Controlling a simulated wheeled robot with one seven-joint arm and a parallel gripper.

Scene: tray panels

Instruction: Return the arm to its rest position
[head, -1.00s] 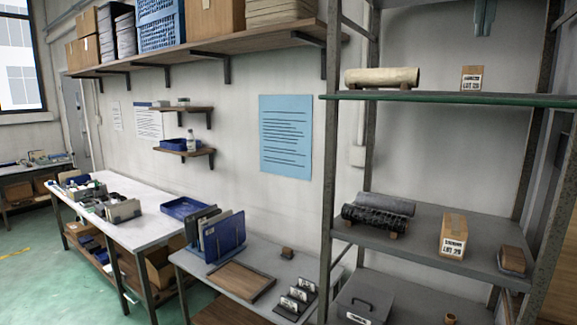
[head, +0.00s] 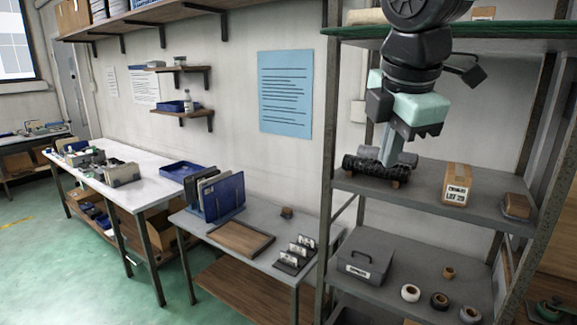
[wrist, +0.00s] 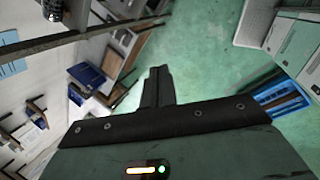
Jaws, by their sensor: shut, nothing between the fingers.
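My gripper (head: 397,152) hangs down in front of the metal shelving at the right of the head view, above and before the middle shelf. Its fingers are together with nothing held. They overlap the dark rolls on that shelf in the picture; I cannot tell how far apart they are. In the wrist view the shut fingers (wrist: 158,88) point away over open green floor, and nothing is between them.
The shelving's middle shelf (head: 430,202) carries dark rolls (head: 370,172), a labelled box (head: 457,184) and a brown block (head: 517,206). Below are a grey box (head: 365,255) and several tape rolls. A table with a blue rack (head: 222,195) stands left. Green floor (head: 80,270) is clear.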

